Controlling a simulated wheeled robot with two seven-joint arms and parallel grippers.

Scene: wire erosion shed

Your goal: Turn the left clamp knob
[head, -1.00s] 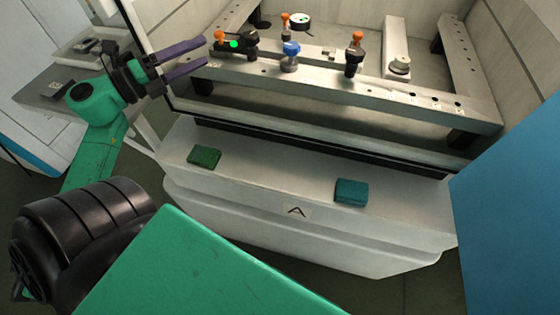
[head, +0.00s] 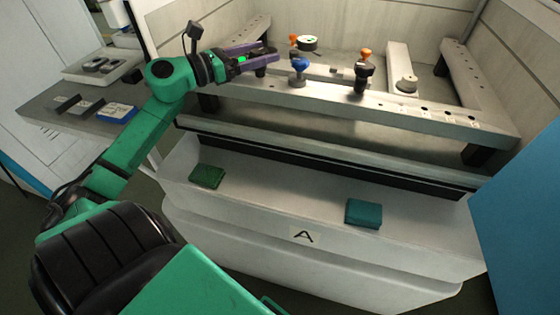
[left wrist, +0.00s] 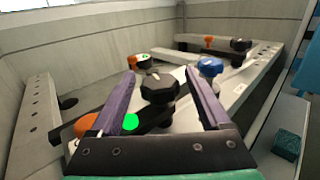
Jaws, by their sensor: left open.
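The left clamp has a black lobed knob (left wrist: 158,88), an orange-capped end (left wrist: 86,125) and a bright green spot (left wrist: 130,122). My left gripper (left wrist: 160,73) is open, with one purple finger on each side of the knob; I cannot tell whether either touches it. In the head view my left gripper (head: 270,52) reaches over the left end of the front rail, and its fingers mostly hide the knob. The green spot (head: 242,60) shows between the fingers. My right gripper is not in view.
A blue knob (head: 299,66) stands just right of the gripper. An orange-topped black clamp (head: 364,74) is farther right on the rail (head: 410,110). A round dial (head: 308,43) lies behind. Green (head: 207,176) and teal (head: 364,213) pads lie on the front ledge.

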